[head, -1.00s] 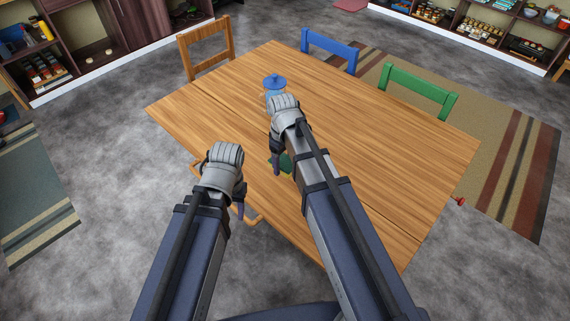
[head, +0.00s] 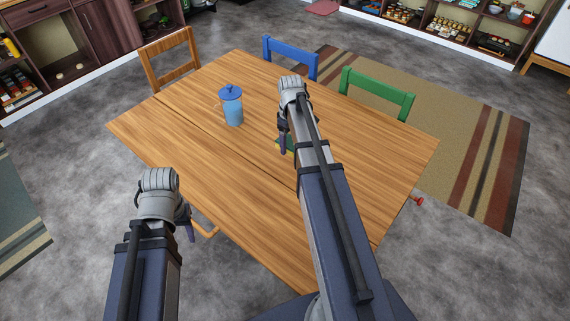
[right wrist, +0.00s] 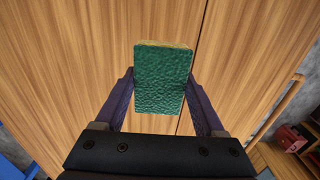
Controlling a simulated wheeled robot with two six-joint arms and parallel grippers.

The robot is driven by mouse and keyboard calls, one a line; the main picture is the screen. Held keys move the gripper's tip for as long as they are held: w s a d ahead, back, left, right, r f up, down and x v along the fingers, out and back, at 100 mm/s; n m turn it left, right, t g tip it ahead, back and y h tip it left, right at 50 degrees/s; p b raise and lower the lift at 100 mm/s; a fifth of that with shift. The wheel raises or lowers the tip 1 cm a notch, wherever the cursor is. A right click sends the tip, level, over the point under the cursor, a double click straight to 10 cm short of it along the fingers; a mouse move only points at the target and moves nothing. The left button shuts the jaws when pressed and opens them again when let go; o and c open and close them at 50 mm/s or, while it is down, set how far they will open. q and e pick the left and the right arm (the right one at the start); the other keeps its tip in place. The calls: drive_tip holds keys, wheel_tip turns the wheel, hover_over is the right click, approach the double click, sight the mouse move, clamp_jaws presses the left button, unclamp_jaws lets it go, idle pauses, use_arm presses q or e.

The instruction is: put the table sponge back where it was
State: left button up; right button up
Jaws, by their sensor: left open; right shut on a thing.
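The table sponge (right wrist: 162,80) is green with a yellow edge. In the right wrist view it sits between the two fingers of my right gripper (right wrist: 163,100), which is shut on it. In the head view only a small green and yellow part of the sponge (head: 285,148) shows beside my right gripper (head: 284,140), over the wooden table (head: 200,145); the arm hides the rest. I cannot tell whether the sponge touches the tabletop. My left gripper (head: 190,225) is open, near the table's front left edge.
A blue lidded jar (head: 232,107) stands on the table left of my right gripper. A wooden chair (head: 170,58), a blue chair (head: 290,55) and a green chair (head: 377,95) stand around the table. The tabletop right of my arm is clear.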

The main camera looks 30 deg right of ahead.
sight(291, 166)
drive_tip(key=shift+d, duration=0.45)
wheel_tip(291, 166, down, 10)
drive_tip(key=b, duration=1)
drive_tip(key=shift+f, duration=0.15)
drive_tip(key=o, duration=1.6)
